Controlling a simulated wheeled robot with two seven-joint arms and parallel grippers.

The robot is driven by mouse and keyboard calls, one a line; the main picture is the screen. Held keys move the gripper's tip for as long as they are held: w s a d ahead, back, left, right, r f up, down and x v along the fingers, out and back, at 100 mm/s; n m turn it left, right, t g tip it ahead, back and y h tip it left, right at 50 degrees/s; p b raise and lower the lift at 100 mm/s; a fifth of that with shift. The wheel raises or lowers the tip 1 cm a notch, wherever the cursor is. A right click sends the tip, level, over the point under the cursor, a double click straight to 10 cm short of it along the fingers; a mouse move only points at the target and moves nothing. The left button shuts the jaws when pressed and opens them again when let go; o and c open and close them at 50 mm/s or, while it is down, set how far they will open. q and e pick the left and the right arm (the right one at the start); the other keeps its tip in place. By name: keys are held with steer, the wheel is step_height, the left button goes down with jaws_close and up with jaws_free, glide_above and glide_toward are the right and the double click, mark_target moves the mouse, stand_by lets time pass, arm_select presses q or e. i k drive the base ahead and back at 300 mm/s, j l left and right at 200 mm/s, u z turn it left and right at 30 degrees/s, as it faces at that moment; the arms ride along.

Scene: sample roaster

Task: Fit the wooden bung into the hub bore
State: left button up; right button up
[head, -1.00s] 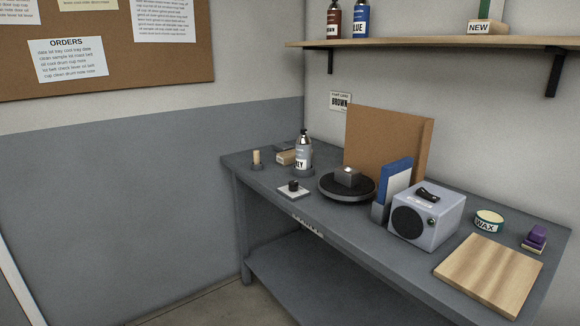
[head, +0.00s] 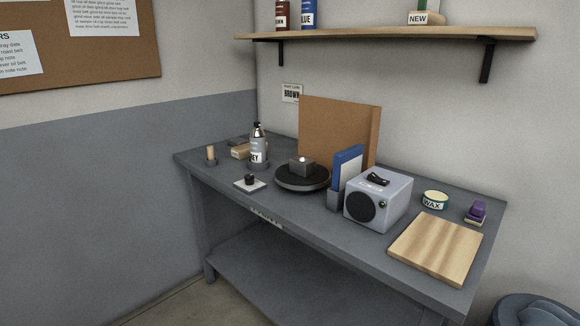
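A small upright tan wooden peg, which looks like the bung (head: 211,151), stands in a dark round base at the left end of the grey bench. A dark round turntable (head: 303,186) sits mid-bench and carries a grey block, perhaps the hub (head: 299,167), with a pale bright spot on top. The bore cannot be made out at this size. The peg is apart from the turntable, with a bottle between them. Neither of my grippers is in view.
A bottle (head: 258,145), a tan block (head: 240,151) and a dark knob on a white plate (head: 250,184) are near the peg. A brown board (head: 335,125), blue binder (head: 348,165), grey speaker box (head: 378,199), wax tin (head: 435,199) and wooden board (head: 437,247) stand rightward.

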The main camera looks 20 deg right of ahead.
mark_target(303, 166)
steer(key=i+j, duration=0.25)
steer(key=i, duration=0.3)
steer(key=i+j+z, duration=0.15)
steer(key=i+j, duration=0.15)
steer(key=i, duration=0.25)
steer(key=i+j, duration=0.3)
steer(key=i, duration=0.25)
steer(key=i+j+z, duration=0.1)
steer(key=i+j, duration=0.25)
steer(key=i, duration=0.2)
